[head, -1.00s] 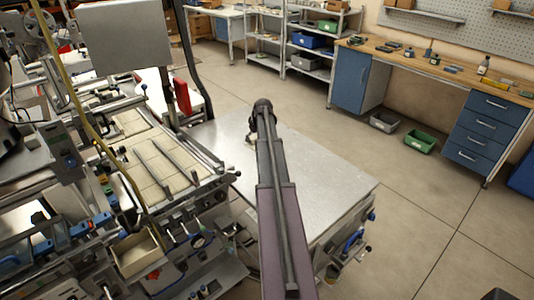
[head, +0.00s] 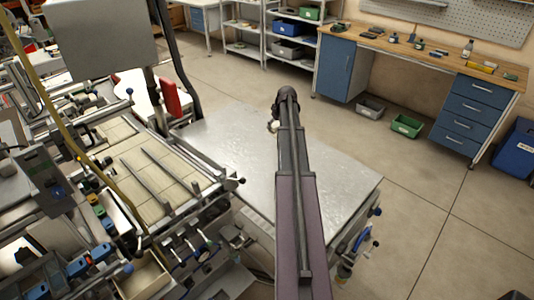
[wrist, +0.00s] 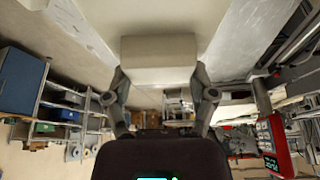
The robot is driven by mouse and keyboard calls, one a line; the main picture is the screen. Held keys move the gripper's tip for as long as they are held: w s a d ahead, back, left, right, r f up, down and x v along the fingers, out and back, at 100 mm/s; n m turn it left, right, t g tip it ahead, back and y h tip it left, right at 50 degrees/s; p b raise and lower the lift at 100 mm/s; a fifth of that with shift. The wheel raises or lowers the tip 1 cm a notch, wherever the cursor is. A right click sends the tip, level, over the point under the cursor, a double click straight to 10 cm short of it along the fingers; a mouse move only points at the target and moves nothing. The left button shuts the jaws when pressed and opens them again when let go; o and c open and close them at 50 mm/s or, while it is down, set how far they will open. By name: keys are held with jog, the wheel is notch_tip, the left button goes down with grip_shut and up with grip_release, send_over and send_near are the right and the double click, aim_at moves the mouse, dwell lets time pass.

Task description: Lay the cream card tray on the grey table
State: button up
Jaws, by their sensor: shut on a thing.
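The cream card tray (wrist: 160,60) shows in the wrist view as a pale body with a blocky near end. My gripper (wrist: 160,78) is shut on this end, with one finger on each side. In the head view my arm hides most of the gripper and tray; only a small pale bit (head: 274,127) shows beside the arm's far end. The grey table (head: 225,150) lies below, its visible top bare. It also shows beside the tray in the wrist view (wrist: 232,45). I cannot tell whether the tray touches the table.
A large machine with rails and a tiled bed (head: 150,175) stands against the table's left side. A red object (head: 171,97) is behind it. A wooden workbench (head: 420,55) and a green bin (head: 407,126) are at the back right. Open floor lies right of the table.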

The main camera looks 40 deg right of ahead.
jog(key=shift+w, duration=0.1)
dwell(0.3)
jog(key=shift+w+a+f+b, duration=0.25)
jog(key=shift+a+f+b, duration=0.15)
jog(key=shift+a, duration=0.15)
jog(key=w+a+f+n+b, duration=0.1)
jog(key=w+a+f+b, duration=0.1)
jog(key=a, duration=0.4)
jog(key=w+a+f+n+t+y+b, duration=0.1)
jog(key=w+a+f+b, duration=0.1)
jog(key=a+f+b, duration=0.2)
jog(key=a+b, duration=0.1)
jog(key=a, duration=0.1)
jog(key=shift+w+a, duration=0.25)
jog(key=shift+a, duration=0.1)
jog(key=shift+f, duration=0.1)
jog(key=b, duration=0.6)
send_over(243, 164)
jog(key=s, duration=0.2)
notch_tip(243, 164, down, 6)
jog(key=shift+a+f, duration=0.1)
jog(key=shift+f, duration=0.1)
jog(key=shift+f+b, duration=1.8)
jog(key=shift+b, duration=0.2)
